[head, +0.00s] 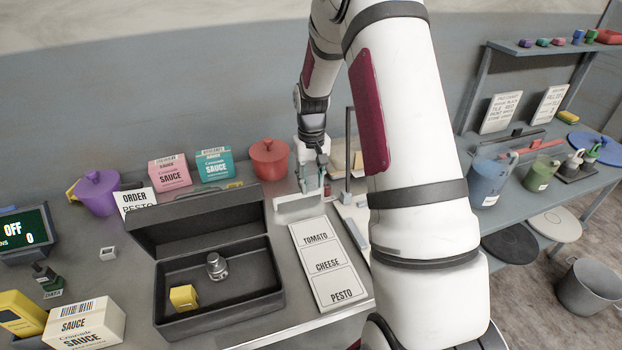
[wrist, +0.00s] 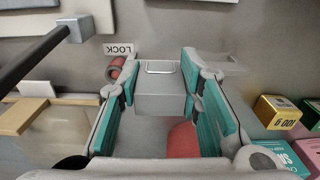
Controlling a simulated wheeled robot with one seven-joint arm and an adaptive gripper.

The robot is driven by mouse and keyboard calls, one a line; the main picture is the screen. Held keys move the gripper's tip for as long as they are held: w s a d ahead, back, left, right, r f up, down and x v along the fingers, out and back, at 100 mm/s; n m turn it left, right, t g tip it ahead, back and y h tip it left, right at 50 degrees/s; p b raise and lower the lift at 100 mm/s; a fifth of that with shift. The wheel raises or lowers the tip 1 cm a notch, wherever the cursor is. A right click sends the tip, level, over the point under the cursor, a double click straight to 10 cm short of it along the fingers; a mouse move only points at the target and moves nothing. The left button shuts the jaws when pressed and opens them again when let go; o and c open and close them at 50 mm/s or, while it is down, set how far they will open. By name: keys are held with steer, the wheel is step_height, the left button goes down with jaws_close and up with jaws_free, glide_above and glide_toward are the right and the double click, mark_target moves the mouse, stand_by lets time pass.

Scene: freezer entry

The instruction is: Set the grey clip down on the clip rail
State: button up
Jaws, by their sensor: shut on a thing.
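My gripper (head: 312,183) reaches down at the back of the counter, over a pale grey rail-like piece (head: 298,205) that looks like the clip rail. In the wrist view, the teal-padded fingers of my gripper (wrist: 163,98) are closed on the sides of the grey clip (wrist: 165,103), a plain block with a shiny metal loop at its far edge. The clip is hard to make out in the head view. The rail is mostly hidden in the wrist view, and I cannot tell whether the clip touches it.
A red pot (head: 269,158) stands left of my gripper. A small red cylinder (wrist: 116,68) and a LOCK label (wrist: 118,49) are close by the fingers. A dark post (head: 348,150) rises to the right. An open black box (head: 272,262) and a TOMATO, CHEESE, PESTO board (head: 325,250) lie in front.

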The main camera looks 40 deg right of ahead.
steer(key=shift+f, duration=0.7)
steer(key=o, duration=1)
steer(key=shift+r, duration=0.1)
step_height(320, 180, up, 11)
steer(key=shift+r, duration=0.4)
